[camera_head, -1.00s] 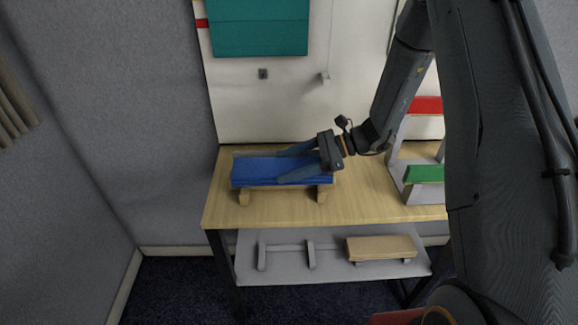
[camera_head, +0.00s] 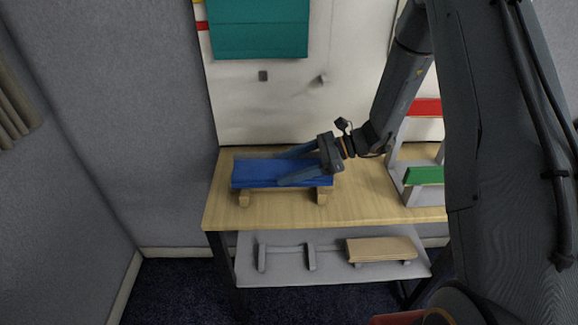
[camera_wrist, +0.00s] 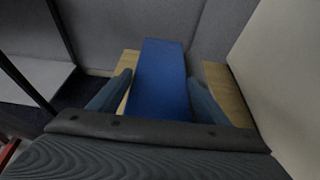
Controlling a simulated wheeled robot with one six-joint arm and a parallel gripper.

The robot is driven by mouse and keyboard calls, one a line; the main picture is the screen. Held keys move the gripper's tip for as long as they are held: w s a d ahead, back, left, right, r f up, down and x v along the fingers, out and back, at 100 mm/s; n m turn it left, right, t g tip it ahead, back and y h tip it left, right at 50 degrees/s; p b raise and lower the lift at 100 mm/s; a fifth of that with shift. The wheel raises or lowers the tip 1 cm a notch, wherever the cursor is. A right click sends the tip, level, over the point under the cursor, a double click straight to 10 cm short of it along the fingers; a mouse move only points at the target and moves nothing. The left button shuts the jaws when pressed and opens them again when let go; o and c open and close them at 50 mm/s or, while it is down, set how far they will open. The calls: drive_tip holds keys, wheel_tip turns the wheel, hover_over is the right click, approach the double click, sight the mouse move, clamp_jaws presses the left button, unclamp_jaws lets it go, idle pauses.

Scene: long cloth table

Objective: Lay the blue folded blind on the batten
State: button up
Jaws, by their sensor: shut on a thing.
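The blue folded blind (camera_head: 255,173) lies flat and lengthwise over a pale wooden piece with two feet, which looks like the batten (camera_head: 283,191), on the table. It hides most of the batten's top; whether it rests fully on it I cannot tell. My gripper (camera_head: 293,166) reaches in from the right, with one finger along each long side of the blind, shut on it. In the wrist view the blind (camera_wrist: 160,80) runs straight away between the two fingers (camera_wrist: 155,95).
The wooden table (camera_head: 370,207) is bare in front and to the right. A rack with red and green bars (camera_head: 424,174) stands at its right. A lower grey shelf (camera_head: 330,274) holds a wooden block (camera_head: 381,248). A teal panel (camera_head: 260,28) hangs on the back wall.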

drive_tip(key=shift+f+b, duration=0.75)
drive_tip(key=shift+f, duration=0.65)
idle(0.5)
drive_tip(key=o, duration=1.3)
